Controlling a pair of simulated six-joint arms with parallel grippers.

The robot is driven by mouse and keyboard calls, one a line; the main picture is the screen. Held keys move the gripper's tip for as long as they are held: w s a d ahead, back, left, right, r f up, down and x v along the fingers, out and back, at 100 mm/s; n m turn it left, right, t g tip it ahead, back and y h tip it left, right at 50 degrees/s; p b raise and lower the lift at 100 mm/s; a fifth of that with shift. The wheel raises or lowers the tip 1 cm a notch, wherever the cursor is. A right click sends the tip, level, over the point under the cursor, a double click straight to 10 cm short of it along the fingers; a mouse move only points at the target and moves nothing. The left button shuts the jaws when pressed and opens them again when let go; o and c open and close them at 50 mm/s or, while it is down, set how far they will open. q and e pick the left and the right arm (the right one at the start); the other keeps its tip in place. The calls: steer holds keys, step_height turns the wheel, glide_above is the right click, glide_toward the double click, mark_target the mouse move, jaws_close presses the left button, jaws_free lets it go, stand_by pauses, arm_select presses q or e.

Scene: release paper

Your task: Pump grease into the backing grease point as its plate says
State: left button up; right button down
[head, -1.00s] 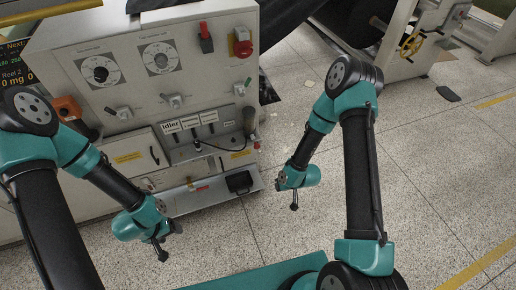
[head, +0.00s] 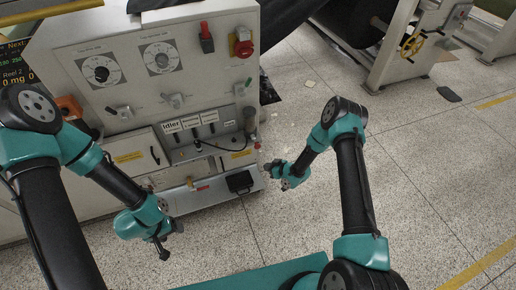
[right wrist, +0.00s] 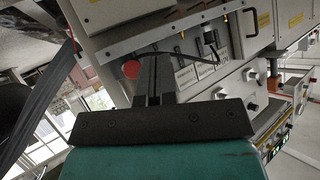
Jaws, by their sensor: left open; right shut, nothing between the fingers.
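The grease panel is a recess low on the grey cabinet's front, with a row of white plates. One plate (head: 171,126) reads "Idler"; the others (head: 191,121) are too small to read, so I cannot tell which is backing. A black hose (head: 222,150) curves below them toward a grey upright cylinder (head: 250,120) at the right. My right gripper (head: 268,168) is shut and empty, just right of the cabinet's lower corner; it also shows in the right wrist view (right wrist: 155,75), with plates (right wrist: 186,76) behind it. My left gripper (head: 164,248) is open and empty, in front of the cabinet's lower shelf.
The lower shelf (head: 205,200) carries a black tray-like object (head: 240,182) and a small red item (head: 203,188). Two dials (head: 101,69), a red knob (head: 243,47) and levers sit higher on the cabinet.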

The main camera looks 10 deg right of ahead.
mark_target(258, 148)
steer(key=shift+w, duration=0.1)
steer(key=w+a, duration=0.1)
steer(key=w, duration=0.7)
steer(key=shift+w, duration=0.25)
steer(key=shift+w, duration=0.1)
stand_by(1.9)
steer(key=shift+w+a, duration=0.1)
steer(key=shift+w, duration=0.25)
steer(key=shift+w+a, duration=0.15)
steer(key=shift+w, duration=1.15)
stand_by(1.8)
stand_by(0.3)
steer(key=shift+s+d, duration=0.2)
steer(key=shift+s, duration=1.55)
